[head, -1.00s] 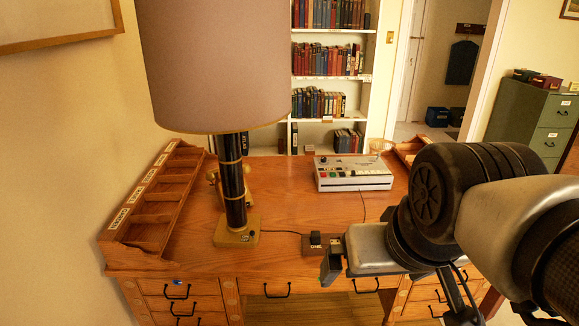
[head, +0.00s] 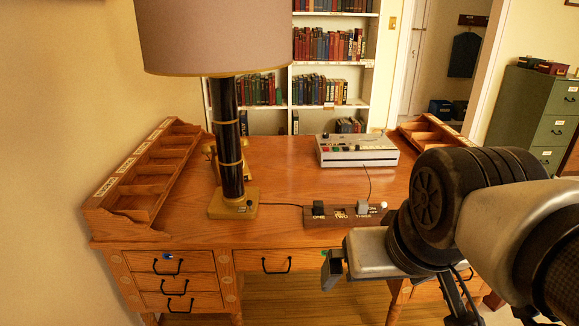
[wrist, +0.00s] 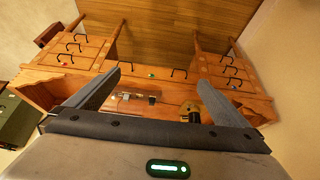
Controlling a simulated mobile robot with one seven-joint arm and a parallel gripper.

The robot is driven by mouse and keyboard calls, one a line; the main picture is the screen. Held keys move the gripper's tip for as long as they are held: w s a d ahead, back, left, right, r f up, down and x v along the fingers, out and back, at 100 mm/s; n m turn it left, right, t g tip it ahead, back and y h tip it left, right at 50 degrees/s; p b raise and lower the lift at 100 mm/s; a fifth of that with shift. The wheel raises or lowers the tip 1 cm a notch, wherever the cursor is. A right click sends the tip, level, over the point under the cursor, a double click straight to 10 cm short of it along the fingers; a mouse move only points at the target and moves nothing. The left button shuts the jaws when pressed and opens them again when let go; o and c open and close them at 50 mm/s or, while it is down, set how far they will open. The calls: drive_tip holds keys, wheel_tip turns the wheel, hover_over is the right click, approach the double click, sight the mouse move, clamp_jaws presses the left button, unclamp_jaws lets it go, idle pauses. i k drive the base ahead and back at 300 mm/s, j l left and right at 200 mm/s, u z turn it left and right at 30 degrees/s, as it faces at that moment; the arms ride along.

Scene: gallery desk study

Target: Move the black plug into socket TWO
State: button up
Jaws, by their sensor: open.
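The black plug (head: 318,208) sits in socket ONE at the left end of the brown socket strip (head: 346,222) on the desk. Socket TWO (head: 341,212) is in the middle and looks empty. A light grey plug (head: 362,208) stands at socket THREE. In the wrist view the black plug (wrist: 152,99) shows small and dark beyond the fingers, on the side toward the lamp. My gripper (head: 331,270) is open and empty in front of the desk's front edge, apart from the strip. Its two fingers (wrist: 159,77) stand wide apart in the wrist view.
A lamp with a black and brass column (head: 228,150) stands left of the strip, its cord running to the strip. A grey console (head: 357,150) is behind, with a cord toward the strip. Wooden letter racks (head: 150,170) line the left side. The desk middle is clear.

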sight(335, 215)
drive_tip(key=i, duration=1.15)
